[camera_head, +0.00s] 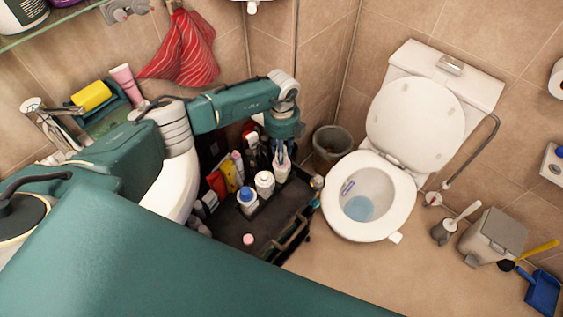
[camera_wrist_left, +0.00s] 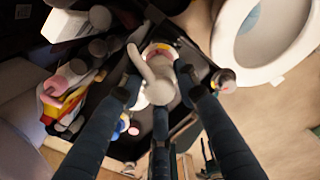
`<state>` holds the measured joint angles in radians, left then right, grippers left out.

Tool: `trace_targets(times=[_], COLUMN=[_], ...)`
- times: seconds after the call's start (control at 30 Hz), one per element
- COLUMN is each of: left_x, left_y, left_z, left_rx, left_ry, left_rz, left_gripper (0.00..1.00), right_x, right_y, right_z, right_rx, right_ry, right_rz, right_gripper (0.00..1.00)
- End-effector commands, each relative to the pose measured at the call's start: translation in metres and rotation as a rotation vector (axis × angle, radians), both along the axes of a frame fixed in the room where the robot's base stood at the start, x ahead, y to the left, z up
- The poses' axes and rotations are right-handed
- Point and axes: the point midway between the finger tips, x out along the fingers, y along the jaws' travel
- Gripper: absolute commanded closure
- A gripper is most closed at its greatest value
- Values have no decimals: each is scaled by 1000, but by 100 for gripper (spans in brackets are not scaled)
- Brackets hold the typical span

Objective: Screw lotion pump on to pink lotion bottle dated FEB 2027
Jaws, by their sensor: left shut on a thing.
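My left gripper (camera_head: 282,160) reaches down over the cart and is shut on a white lotion pump (camera_wrist_left: 155,75). In the left wrist view the gripper (camera_wrist_left: 158,92) has the pump between its fingers, with its spout toward the top left. A bottle (camera_head: 281,174) stands directly below the gripper on the cart. Its pinkish rim (camera_wrist_left: 160,50) shows around the pump in the wrist view. I cannot tell whether the pump touches or sits in the bottle neck. No date label is readable. My right gripper is not in view.
The black cart (camera_head: 275,228) also holds a white bottle (camera_head: 264,183), a blue-capped bottle (camera_head: 247,198) and a small pink item (camera_head: 248,239). Boxes and tubes crowd its back. A bin (camera_head: 332,147) and toilet (camera_head: 370,200) stand to the right. The cart's front is mostly clear.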

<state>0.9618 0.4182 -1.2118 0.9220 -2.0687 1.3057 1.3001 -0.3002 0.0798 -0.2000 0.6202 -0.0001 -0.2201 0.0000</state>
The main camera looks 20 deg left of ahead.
Motion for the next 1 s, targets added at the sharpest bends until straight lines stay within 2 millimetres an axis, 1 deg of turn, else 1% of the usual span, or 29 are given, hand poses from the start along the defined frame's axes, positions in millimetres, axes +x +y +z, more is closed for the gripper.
trace_targets(times=[0.07,0.2,0.27,0.3,0.37,0.4,0.67,0.77,0.87,1.0], left_x=[0,1,0,0,-1,-1,0,0,1,1], left_y=[0,1,0,0,0,0,0,0,0,0], left_z=[-3,-6,-5,-2,-1,-1,0,5,18,47], left_rx=[0,1,1,0,-1,-1,0,-1,-1,-1], left_ry=[0,-3,-2,0,1,1,0,0,-3,-4], left_rz=[-37,-297,-400,-402,-397,-396,-393,-393,-394,-394], left_gripper=[94,94,94,63,51,47,47,47,47,47], right_x=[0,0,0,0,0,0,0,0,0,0], right_y=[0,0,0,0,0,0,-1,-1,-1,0], right_z=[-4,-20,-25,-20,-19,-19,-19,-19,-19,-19], right_rx=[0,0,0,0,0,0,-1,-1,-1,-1], right_ry=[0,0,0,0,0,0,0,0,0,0], right_rz=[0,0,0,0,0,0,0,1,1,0], right_gripper=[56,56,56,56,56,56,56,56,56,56])
